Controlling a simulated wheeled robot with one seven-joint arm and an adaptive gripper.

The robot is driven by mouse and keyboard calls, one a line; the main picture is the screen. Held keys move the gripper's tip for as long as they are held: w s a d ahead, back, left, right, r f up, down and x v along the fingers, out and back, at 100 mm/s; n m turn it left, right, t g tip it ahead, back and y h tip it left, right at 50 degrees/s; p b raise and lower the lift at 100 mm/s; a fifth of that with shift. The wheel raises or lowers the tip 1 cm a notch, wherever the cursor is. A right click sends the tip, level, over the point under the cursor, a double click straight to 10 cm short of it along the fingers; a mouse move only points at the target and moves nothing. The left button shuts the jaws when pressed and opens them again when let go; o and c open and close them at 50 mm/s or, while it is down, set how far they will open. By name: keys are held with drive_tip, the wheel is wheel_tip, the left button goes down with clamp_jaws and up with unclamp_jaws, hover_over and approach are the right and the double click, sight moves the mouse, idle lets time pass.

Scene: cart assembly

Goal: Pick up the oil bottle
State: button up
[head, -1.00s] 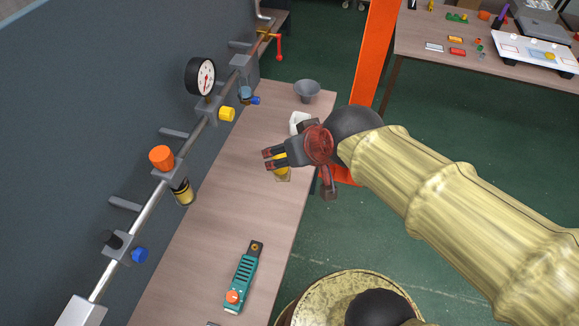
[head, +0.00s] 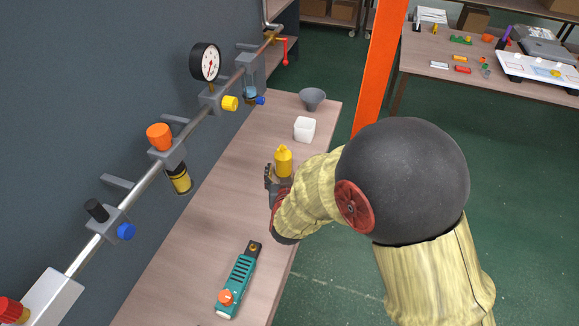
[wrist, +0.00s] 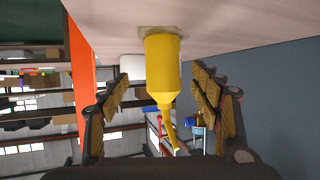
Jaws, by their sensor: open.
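The oil bottle (head: 284,161) is yellow with a narrow top and stands on the wooden bench. In the wrist view the bottle (wrist: 163,72) appears upside down, with its thin spout pointing down in the picture. My gripper (head: 268,175) is low over the bench, just beside the bottle. In the wrist view my gripper (wrist: 164,95) is open, with one padded finger on each side of the bottle and visible gaps to both. My arm hides part of the gripper in the head view.
A white square cup (head: 305,129) and a grey funnel (head: 312,98) stand behind the bottle. A teal tool (head: 238,281) lies nearer on the bench (head: 205,250). A wall pipe with a gauge (head: 205,63) and valves runs along the left. An orange post (head: 379,65) stands right.

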sight(283, 162)
drive_tip(key=b+x, duration=0.1)
drive_tip(key=x, duration=0.1)
drive_tip(key=b+x, duration=0.1)
drive_tip(key=x, duration=0.1)
drive_tip(key=b+x, duration=0.1)
drive_tip(key=x, duration=0.2)
drive_tip(key=shift+a+f, duration=0.15)
drive_tip(key=shift+a, duration=0.1)
drive_tip(key=shift+c, duration=0.5)
drive_tip(key=c, duration=1.3)
drive_tip(key=shift+c, duration=0.2)
